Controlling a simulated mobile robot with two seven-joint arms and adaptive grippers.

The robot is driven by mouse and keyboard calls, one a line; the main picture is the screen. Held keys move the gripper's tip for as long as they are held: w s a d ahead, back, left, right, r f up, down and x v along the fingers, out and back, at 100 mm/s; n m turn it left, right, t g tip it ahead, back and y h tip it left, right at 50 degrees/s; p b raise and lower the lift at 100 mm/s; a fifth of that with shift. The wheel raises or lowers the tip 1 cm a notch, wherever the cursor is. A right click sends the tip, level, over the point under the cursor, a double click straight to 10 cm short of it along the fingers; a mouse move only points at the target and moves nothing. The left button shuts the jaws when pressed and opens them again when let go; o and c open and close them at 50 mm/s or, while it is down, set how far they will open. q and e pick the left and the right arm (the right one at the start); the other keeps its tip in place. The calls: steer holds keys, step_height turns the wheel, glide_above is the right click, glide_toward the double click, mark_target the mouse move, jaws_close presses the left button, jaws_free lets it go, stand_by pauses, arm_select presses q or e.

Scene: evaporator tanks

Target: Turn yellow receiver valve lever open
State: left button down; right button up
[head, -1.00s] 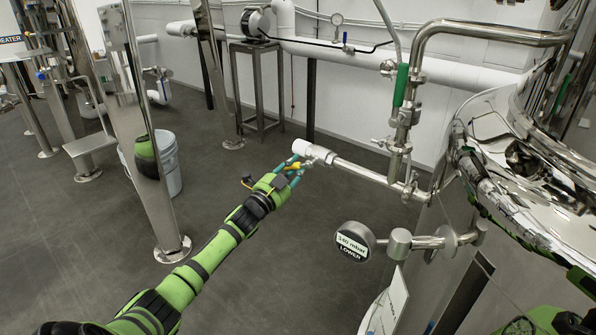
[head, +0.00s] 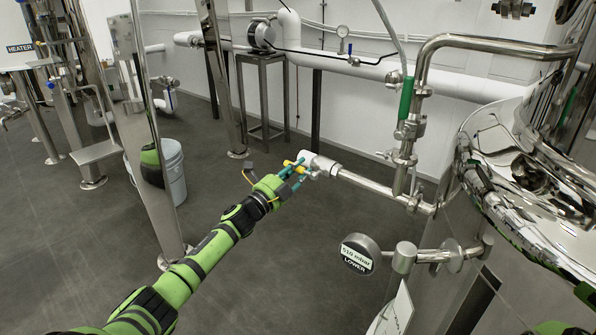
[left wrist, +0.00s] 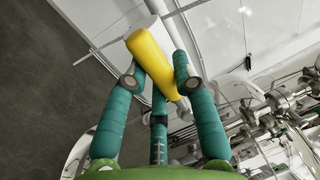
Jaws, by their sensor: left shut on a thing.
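The yellow receiver valve lever (head: 300,169) is at the end of a steel pipe, beside a white pipe end (head: 306,157). My left gripper (head: 293,172) reaches it from the left with its teal fingers around the lever. In the left wrist view the yellow lever (left wrist: 151,64) lies slanted between the fingers (left wrist: 157,80), and the gripper is shut on it. The fingers partly hide the lever in the head view. My right gripper is not in view.
A round gauge (head: 359,254) marked LOWER stands below the pipe. A green-handled vertical pipe (head: 406,98) and a shiny tank (head: 530,190) are at the right. A steel post (head: 150,150) and a white bucket (head: 172,170) are at the left. The floor between is clear.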

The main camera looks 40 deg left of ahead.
arm_select(q)
steer(key=shift+a+r, duration=0.15)
steer(key=shift+r, duration=0.2)
steer(key=c, duration=1)
jaws_free()
steer(key=shift+w+f, duration=0.1)
steer(key=shift+f, duration=0.15)
steer(key=shift+s+f, duration=0.2)
steer(key=shift+s, duration=0.3)
steer(key=v, duration=1.1)
steer(key=shift+s+r, duration=0.1)
steer(key=shift+r, duration=0.1)
